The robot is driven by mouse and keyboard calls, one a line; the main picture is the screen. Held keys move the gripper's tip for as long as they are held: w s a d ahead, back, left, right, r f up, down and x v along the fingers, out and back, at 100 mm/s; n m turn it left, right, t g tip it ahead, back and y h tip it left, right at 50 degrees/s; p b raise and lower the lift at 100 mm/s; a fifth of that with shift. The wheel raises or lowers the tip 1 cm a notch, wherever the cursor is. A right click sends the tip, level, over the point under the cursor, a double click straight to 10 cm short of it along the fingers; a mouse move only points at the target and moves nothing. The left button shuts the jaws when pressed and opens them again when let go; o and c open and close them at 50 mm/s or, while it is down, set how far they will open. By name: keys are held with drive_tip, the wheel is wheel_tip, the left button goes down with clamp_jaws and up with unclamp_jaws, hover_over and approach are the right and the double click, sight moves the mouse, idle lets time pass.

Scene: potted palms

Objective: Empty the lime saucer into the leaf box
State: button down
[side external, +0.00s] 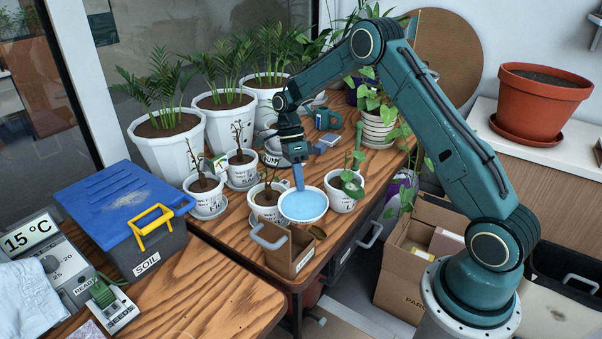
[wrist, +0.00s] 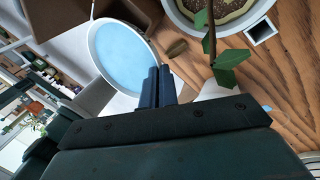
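A round white saucer (side external: 303,218) with a flat light-blue inside is at the front edge of the table, just behind the leaf box, and looks tipped toward the side camera. Whether the blue is liquid I cannot tell. My gripper (side external: 299,187) points down at the saucer's back rim. In the wrist view its fingers (wrist: 157,84) are close together at the rim of the saucer (wrist: 128,58) and look shut on it. The brown leaf box (side external: 291,254), with a grey handle and a label, stands at the table's front corner. Its inside is mostly hidden.
A leafy potted plant (side external: 343,192) stands close to the saucer's right, and a pot with bare stems (side external: 267,199) to its left. A small brown leaf-like piece (wrist: 177,48) lies on the wood near the fingers. A blue-lidded soil bin (side external: 125,205) stands further left.

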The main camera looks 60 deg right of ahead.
drive_tip(key=shift+f, duration=1.3)
drive_tip(key=shift+a+r+h, duration=0.1)
drive_tip(key=shift+r+h, duration=0.1)
drive_tip(key=shift+h, duration=0.2)
drive_tip(key=shift+r, duration=0.25)
drive_tip(key=shift+a+r+h, duration=0.15)
drive_tip(key=shift+r+h, duration=0.05)
drive_tip(key=shift+h, duration=0.2)
